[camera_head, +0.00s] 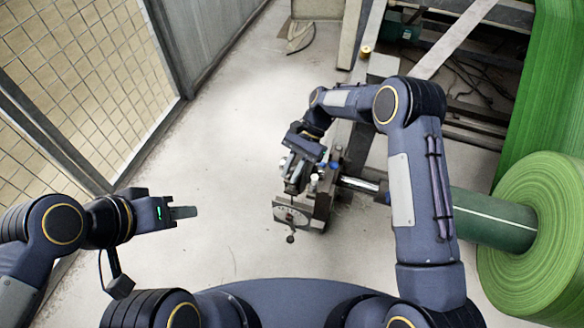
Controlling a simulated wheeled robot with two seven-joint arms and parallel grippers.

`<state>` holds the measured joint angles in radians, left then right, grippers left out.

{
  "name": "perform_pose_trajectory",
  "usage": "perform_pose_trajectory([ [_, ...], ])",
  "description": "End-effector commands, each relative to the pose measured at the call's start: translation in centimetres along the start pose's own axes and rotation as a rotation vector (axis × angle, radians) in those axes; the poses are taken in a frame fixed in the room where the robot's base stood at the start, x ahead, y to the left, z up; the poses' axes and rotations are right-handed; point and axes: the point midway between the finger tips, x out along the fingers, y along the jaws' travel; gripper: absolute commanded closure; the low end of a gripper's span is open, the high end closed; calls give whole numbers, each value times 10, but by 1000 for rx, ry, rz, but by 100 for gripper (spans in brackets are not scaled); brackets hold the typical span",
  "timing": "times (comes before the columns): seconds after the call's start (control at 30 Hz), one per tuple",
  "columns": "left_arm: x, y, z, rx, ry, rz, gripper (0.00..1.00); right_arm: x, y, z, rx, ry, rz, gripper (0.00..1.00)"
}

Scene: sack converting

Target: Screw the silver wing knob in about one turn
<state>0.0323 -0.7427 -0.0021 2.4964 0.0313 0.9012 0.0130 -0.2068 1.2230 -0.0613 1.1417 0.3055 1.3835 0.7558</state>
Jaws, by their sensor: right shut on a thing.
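My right gripper (293,182) reaches down from its arm onto a dark metal bracket block (318,205) at the end of a steel shaft. Its jaws are shut on the silver wing knob at the top of the block; the fingers hide most of the knob, so its angle cannot be told. My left gripper (184,212) is out over bare floor at the left, away from the block. Its fingers point right and are seen edge-on, so their gap cannot be made out.
A steel shaft (358,184) runs right from the block to a dark green roller (490,218) and a large green roll (540,240). Small blue and white parts sit beside my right gripper. A short ball-ended lever (291,238) hangs at the front. A mesh fence (85,75) stands left.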

Motion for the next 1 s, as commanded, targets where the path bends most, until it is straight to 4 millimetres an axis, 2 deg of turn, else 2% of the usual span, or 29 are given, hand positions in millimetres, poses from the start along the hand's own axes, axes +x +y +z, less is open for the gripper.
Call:
perform_pose_trajectory([
  [0.6,-11,5,-6,0,0,0,64,1,2,1,418,-3,-412,100],
  [1.0,1,0,0,0,0,0,64,4,1,-1,669,-3,-665,100],
])
